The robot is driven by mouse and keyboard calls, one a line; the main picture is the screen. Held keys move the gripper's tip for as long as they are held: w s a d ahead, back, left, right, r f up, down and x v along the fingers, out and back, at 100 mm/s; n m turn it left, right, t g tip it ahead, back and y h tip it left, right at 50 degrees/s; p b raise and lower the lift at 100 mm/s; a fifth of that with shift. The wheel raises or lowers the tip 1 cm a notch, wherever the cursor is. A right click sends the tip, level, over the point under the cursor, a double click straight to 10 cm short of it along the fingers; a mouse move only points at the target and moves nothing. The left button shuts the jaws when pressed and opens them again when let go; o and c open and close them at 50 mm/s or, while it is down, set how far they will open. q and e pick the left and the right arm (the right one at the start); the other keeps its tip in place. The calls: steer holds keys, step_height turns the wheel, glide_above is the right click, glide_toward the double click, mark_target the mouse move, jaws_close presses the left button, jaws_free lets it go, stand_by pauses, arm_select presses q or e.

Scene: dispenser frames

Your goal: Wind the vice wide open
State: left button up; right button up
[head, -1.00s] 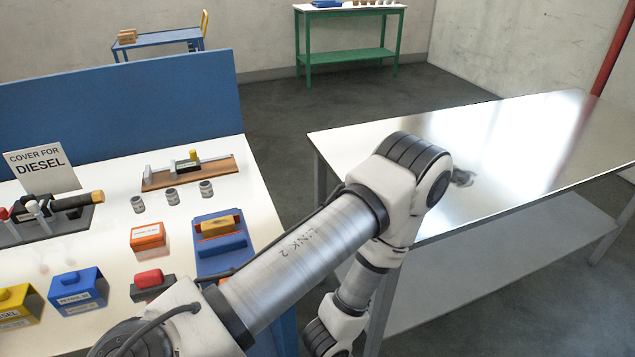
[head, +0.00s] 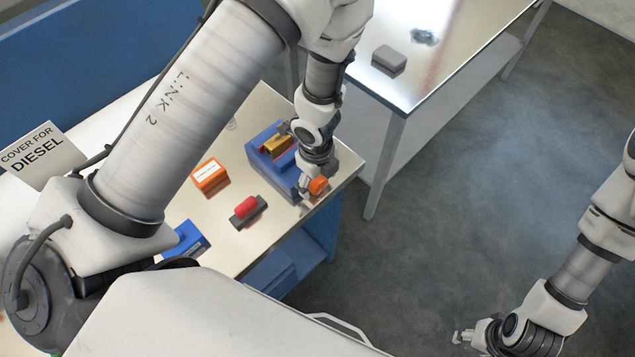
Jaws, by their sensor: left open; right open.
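The blue vice (head: 262,165) sits near the right end of the white bench, with a yellow block (head: 277,145) between its jaws. An orange knob (head: 318,185) shows at its front, near the bench edge. My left gripper (head: 306,187) is open and points down right beside the knob. I cannot tell whether its fingers touch or surround the knob. My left wrist hides the vice's right side and most of its screw. My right gripper (head: 462,337) is open and empty, out over the floor at the lower right.
On the bench, an orange box (head: 209,176), a red-topped dark block (head: 248,208) and a blue box (head: 187,240) stand left of the vice. The "COVER FOR DIESEL" sign (head: 40,155) is at far left. A metal table (head: 440,75) behind bears a grey block (head: 389,59).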

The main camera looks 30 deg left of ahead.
arm_select(q)
steer(key=shift+w+a+f, duration=0.1)
steer(key=shift+w+f, duration=0.5)
steer(key=shift+w+a, duration=0.15)
steer(key=shift+a, duration=0.05)
steer(key=shift+s+a, duration=0.1)
steer(key=shift+s, duration=0.1)
steer(key=shift+s+r, duration=0.3)
steer(key=shift+s, duration=0.1)
steer(key=c, duration=0.4)
steer(key=shift+s+d+r, duration=0.1)
steer(key=shift+s+d, duration=0.1)
steer(key=c, duration=0.6)
steer(key=shift+c, duration=0.8)
steer(key=shift+w+f, duration=0.2)
steer(key=shift+w, duration=0.05)
arm_select(e)
steer(key=shift+w+a+f, duration=0.1)
steer(key=shift+w+a, duration=0.05)
steer(key=shift+a, duration=0.05)
